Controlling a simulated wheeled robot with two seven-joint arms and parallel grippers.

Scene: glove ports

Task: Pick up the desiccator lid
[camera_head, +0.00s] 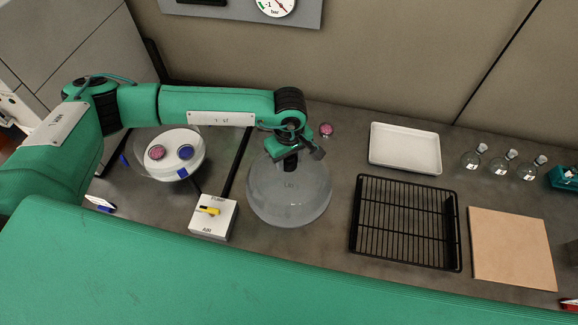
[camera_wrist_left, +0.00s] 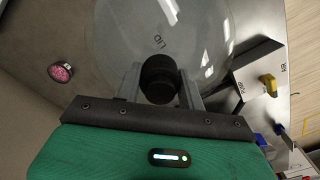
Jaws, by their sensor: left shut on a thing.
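The desiccator lid (camera_head: 290,200) is a clear dome with a dark knob, right of the valve box in the head view. In the left wrist view the dome (camera_wrist_left: 205,45) fills the upper middle. My left gripper (camera_head: 291,160) is above the dome, its fingers shut on the dark knob (camera_wrist_left: 158,80), one on each side. I cannot tell whether the dome's rim touches the bench. The desiccator base (camera_head: 150,140) stands to the left, open on top, with a pink-filled dish (camera_head: 157,152) and a blue-topped one (camera_head: 186,152) on its white plate. My right gripper is out of view.
A valve box with a yellow lever (camera_head: 208,210) stands between base and lid. A small pink dish (camera_head: 326,129) is behind the lid. A black wire rack (camera_head: 404,222), white tray (camera_head: 405,148), tan board (camera_head: 512,248) and several flasks (camera_head: 502,163) are on the right.

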